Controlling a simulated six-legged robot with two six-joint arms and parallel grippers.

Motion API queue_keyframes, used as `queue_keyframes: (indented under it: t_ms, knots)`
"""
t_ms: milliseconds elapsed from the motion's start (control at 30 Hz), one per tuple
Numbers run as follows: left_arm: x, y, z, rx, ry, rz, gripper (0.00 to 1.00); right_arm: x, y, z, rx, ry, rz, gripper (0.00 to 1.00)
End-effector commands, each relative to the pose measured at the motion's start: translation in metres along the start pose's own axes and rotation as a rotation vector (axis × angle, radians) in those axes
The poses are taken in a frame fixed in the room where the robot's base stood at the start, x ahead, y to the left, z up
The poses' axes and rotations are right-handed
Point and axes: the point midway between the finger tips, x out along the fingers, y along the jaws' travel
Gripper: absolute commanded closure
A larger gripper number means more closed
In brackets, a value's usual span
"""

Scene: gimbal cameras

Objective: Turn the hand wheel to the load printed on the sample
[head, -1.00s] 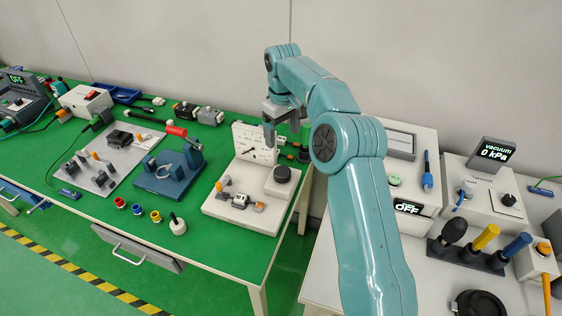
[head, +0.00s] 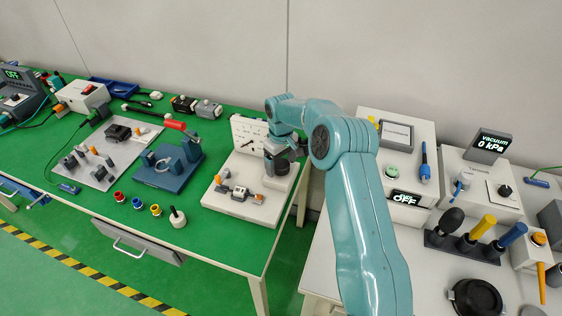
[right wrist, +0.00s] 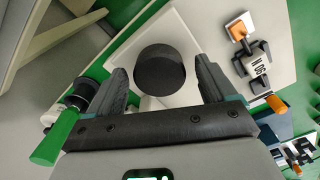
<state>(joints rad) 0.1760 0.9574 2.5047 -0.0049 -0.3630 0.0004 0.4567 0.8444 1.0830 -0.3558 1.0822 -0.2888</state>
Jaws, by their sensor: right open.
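The hand wheel is a round black knob (right wrist: 160,68) on a white square block of the white test stand (head: 236,208). In the head view my right gripper (head: 281,153) is over the wheel and hides part of it. In the right wrist view its open fingers (right wrist: 162,76) appear on either side of the wheel, with gaps showing; I see no contact. The sample (right wrist: 258,66) sits between dark clamps with orange ends. Its print appears upside down and looks like "90 N". A white upright panel (head: 248,132) with dark marks stands behind; its reading is too small. My left gripper is out of view.
A blue fixture (head: 168,167) with a red-handled lever stands left of the stand. Small coloured cups (head: 137,203) and a white-based plunger (head: 177,217) lie in front. A gap separates the green bench from the right table with its vacuum display (head: 489,147).

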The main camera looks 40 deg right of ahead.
Motion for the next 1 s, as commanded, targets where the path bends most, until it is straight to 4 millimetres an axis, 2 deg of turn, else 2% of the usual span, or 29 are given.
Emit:
queue_keyframes:
  t_ms: [67, 233, 267, 633, 1000]
  knots:
    - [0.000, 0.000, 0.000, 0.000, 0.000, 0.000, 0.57, 0.000, 0.000, 0.000, 0.000, 0.000, 0.000, 0.16]
    - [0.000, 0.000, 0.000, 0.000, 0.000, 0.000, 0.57, -0.001, 0.000, 0.000, 0.000, 0.000, 0.000, 0.68]
    - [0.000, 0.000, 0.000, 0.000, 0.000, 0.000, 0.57, -0.001, 0.000, 0.000, 0.000, 0.000, 0.000, 0.72]
    - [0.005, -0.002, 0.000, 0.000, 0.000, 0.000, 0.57, 0.000, 0.000, -0.001, 0.060, 0.002, 0.000, 0.72]
    - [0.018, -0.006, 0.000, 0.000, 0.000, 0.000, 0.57, 0.001, 0.000, -0.001, 0.327, 0.003, 0.001, 0.72]
